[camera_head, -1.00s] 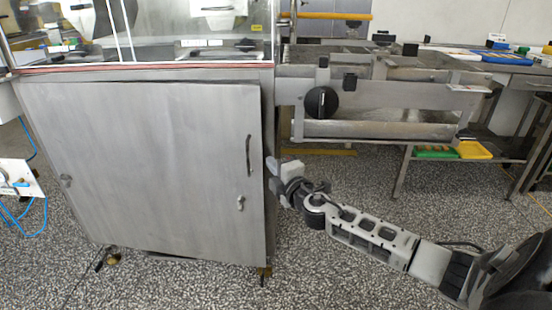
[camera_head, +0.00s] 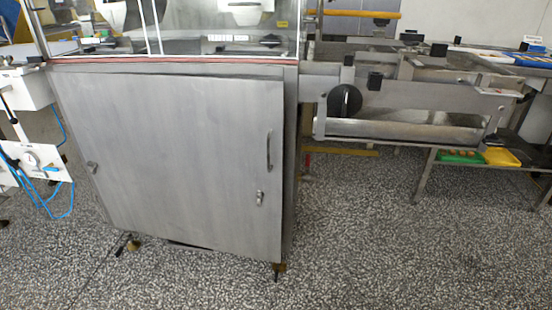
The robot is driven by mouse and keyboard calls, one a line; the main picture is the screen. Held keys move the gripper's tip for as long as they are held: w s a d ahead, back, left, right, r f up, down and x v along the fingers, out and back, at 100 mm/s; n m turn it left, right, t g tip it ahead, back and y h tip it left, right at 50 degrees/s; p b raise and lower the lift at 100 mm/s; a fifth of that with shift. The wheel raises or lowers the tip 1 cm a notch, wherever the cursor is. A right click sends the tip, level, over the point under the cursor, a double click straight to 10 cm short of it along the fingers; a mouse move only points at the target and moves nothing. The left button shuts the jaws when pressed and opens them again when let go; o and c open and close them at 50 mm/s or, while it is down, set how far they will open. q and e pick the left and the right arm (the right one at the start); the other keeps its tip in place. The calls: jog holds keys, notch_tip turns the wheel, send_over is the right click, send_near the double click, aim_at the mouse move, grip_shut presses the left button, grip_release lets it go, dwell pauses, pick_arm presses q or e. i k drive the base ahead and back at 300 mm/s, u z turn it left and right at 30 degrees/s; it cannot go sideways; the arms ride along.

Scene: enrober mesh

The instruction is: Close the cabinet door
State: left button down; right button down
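The cabinet door (camera_head: 180,150) is a large grey metal panel on the front of the machine cabinet. It has a vertical handle (camera_head: 269,150) and a small latch (camera_head: 260,198) near its right edge, and another fitting (camera_head: 92,168) near its left edge. A narrow dark strip runs beside the door's right edge, next to the cabinet side (camera_head: 291,160). The door looks slightly ajar there, though the exact gap is hard to tell. Neither of my grippers is in view. Nothing is seen touching the door.
A metal conveyor frame with a round black knob (camera_head: 345,101) juts out right of the cabinet. Green (camera_head: 459,157) and yellow (camera_head: 501,157) trays sit on a low shelf farther right. A white panel with blue hoses (camera_head: 38,160) stands left. The speckled floor in front is clear.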

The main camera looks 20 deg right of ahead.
aim_at(186, 160)
jog(key=z, duration=1.1)
jog(key=i, duration=0.75)
jog(key=u, duration=0.1)
